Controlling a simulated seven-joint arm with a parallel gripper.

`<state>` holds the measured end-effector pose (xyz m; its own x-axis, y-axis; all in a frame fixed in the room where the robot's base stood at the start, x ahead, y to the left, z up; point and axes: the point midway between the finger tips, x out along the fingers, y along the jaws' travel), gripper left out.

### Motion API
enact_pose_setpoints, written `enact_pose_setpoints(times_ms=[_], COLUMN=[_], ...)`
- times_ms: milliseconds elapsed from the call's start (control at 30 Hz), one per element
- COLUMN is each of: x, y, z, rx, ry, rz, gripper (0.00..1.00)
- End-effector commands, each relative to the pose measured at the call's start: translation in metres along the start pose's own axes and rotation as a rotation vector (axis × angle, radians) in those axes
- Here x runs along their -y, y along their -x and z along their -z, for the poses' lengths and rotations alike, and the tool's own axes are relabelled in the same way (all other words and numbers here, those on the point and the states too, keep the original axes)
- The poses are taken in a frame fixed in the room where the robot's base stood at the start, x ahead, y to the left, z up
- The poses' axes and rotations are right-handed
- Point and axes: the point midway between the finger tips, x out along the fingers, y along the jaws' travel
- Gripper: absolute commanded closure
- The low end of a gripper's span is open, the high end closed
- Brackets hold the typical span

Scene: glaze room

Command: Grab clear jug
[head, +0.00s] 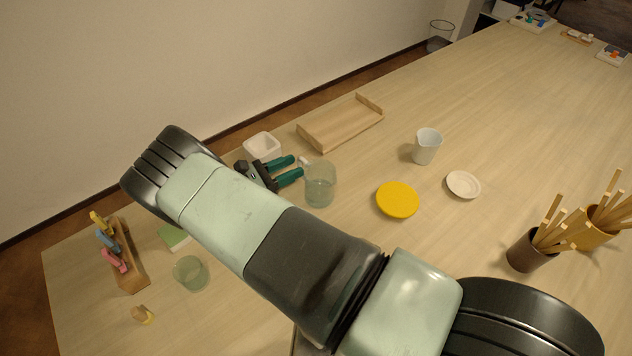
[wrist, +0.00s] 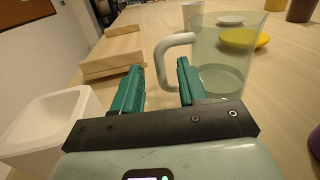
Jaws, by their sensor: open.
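The clear jug (head: 321,186) is a see-through, slightly green vessel with a pale handle, upright on the table in the head view. It also shows large at the right of the wrist view (wrist: 228,72), with its white handle (wrist: 160,62) toward me. My gripper (head: 297,166) is open and empty, just left of the jug. In the wrist view the handle shows in the gap between my two teal fingers (wrist: 161,68). The right finger covers part of the jug's near side. I cannot tell whether a finger touches it.
A white square bowl (head: 262,146) and a wooden tray (head: 340,124) stand behind my gripper. A yellow plate (head: 398,199), a white cup (head: 427,147) and a white saucer (head: 463,184) are to the jug's right. A green glass (head: 190,273) stands front left.

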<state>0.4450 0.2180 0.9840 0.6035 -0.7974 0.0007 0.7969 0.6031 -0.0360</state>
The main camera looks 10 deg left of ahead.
Motion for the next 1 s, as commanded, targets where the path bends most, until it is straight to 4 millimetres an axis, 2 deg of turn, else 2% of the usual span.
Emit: enact_pose_setpoints(times_ms=[333, 600, 900, 1000], x=[0.001, 0.001, 0.001, 0.001], y=[-0.045, -0.051, -0.05, -0.05], z=[0.003, 0.003, 0.003, 0.003], rx=[0.0, -0.001, -0.001, -0.001], ry=[0.0, -0.001, 0.0, 0.0], rz=[0.003, -0.001, -0.001, 0.0], gripper=[0.58, 0.58, 1.0, 1.0])
